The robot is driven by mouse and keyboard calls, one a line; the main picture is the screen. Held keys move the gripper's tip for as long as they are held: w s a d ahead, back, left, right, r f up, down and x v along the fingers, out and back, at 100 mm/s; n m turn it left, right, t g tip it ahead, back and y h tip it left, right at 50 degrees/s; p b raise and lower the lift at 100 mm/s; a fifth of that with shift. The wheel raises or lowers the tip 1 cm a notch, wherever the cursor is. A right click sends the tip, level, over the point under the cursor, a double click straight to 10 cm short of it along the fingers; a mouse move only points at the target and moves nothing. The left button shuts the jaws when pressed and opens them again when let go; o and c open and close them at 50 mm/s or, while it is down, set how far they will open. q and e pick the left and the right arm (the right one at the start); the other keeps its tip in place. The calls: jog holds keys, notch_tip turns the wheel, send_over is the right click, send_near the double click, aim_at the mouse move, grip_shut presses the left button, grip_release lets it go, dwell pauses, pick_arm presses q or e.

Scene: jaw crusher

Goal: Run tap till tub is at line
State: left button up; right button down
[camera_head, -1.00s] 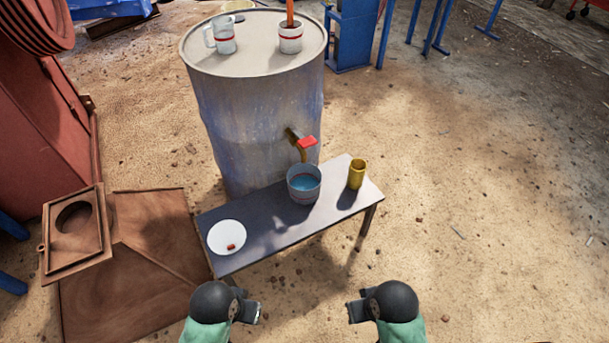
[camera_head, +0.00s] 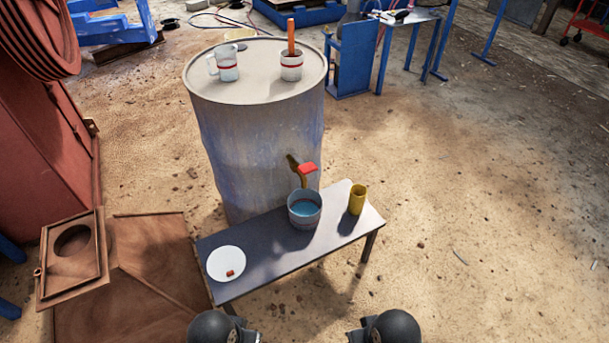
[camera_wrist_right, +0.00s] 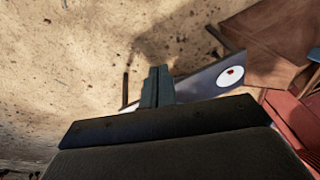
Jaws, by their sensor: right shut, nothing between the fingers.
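A grey drum (camera_head: 262,150) has a brass tap (camera_head: 303,183) with a red handle (camera_head: 307,168) low on its side. The tub (camera_head: 304,221), a grey round pot, stands on a dark bench under the spout. Blue water (camera_head: 304,208) shows inside it; I cannot tell its level against a line, nor whether water is running. My left gripper (camera_head: 254,338) and right gripper (camera_head: 354,337) are at the bottom edge, apart from the bench and mostly cut off. In the right wrist view the right gripper (camera_wrist_right: 157,84) is shut and empty.
On the bench (camera_head: 264,258) are a yellow cup (camera_head: 357,200) right of the tub and a white plate (camera_head: 226,258) with a small red piece. A mug (camera_head: 228,72) and a pot with an orange stick (camera_head: 291,68) stand on the drum.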

jog(key=w+a+r+n+t, duration=0.15)
jog(key=w+r, duration=0.35)
jog(key=w, duration=0.6)
jog(key=w+r+t, duration=0.2)
jog(key=w+r, duration=0.3)
jog(key=w, duration=0.6)
jog(key=w+a+r+n+t, duration=0.15)
jog(key=w+r, duration=0.35)
jog(key=w, duration=0.6)
jog(key=w+a+t+y, duration=0.2)
jog(key=w, duration=0.4)
jog(key=w+a+f+t+y, duration=0.1)
jog(key=w+a+t+y, duration=0.1)
jog(key=w, duration=0.4)
jog(key=shift+w+a+f, duration=0.3)
jog(key=shift+w+a, duration=0.05)
jog(key=shift+a, duration=0.15)
